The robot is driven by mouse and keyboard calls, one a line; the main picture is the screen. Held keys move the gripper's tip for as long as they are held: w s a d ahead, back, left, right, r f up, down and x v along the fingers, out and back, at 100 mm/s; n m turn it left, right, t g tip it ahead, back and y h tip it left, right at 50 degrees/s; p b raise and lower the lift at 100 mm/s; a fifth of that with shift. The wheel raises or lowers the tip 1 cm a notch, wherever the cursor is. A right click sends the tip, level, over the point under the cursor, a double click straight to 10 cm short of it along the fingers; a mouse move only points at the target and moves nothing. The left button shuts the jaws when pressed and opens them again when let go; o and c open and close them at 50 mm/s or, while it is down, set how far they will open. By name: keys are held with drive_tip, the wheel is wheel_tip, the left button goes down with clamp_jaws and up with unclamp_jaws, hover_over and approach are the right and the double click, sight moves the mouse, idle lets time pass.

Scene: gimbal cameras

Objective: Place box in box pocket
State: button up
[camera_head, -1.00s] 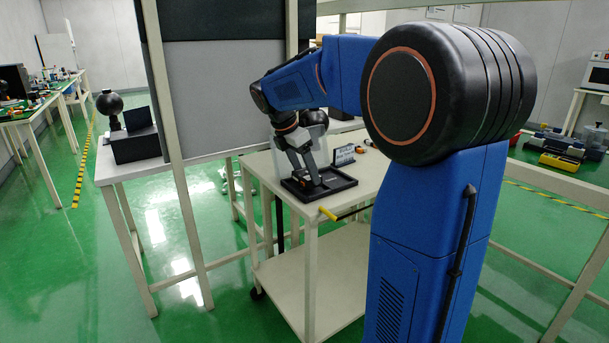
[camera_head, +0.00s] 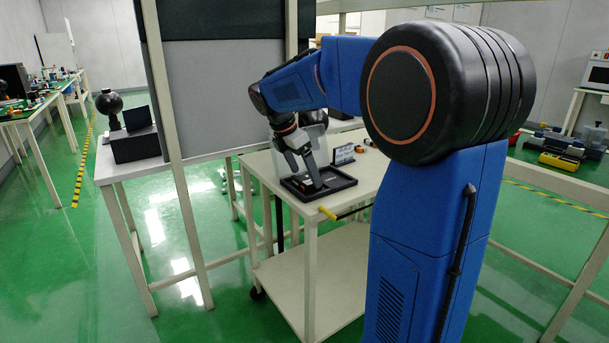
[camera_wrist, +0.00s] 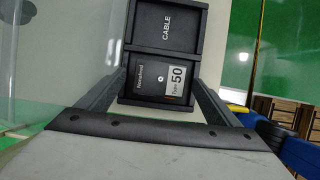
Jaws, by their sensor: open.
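A black tray with two compartments (camera_head: 345,185) lies on the white cart table, and it also shows in the wrist view (camera_wrist: 200,50). Its far compartment bears the word CABLE (camera_wrist: 166,27). In the near compartment is a dark box (camera_wrist: 150,78) with a light label reading "Type 50". My gripper (camera_head: 317,186) points down over the tray. In the wrist view its open fingers (camera_wrist: 160,82) stand to the left and right of the near compartment. I cannot tell whether they touch the box or the tray.
A translucent container (camera_head: 262,168) is beside and behind my gripper. A yellow handle (camera_head: 327,213) sticks out at the table's front edge. A grey panel (camera_head: 225,95) on a frame stands at left.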

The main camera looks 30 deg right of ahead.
drive_tip(key=v, duration=1.1)
drive_tip(key=s+a+f+m+t+y, duration=0.1)
drive_tip(key=s+a+f+m, duration=0.2)
drive_tip(key=s+f+m, duration=0.3)
drive_tip(key=s+a+f+m+t+y, duration=0.2)
drive_tip(key=s+a+f+m, duration=0.2)
drive_tip(key=s, duration=1)
drive_tip(key=s+a+f+m+t+y, duration=0.1)
drive_tip(key=s+a+f+m, duration=0.3)
drive_tip(key=s+f+m, duration=0.4)
wheel_tip(320, 180, down, 2)
drive_tip(key=shift+s+f+t+y, duration=0.2)
drive_tip(key=shift+s+t+y, duration=0.1)
drive_tip(key=shift+s, duration=0.75)
drive_tip(key=shift+a, duration=0.1)
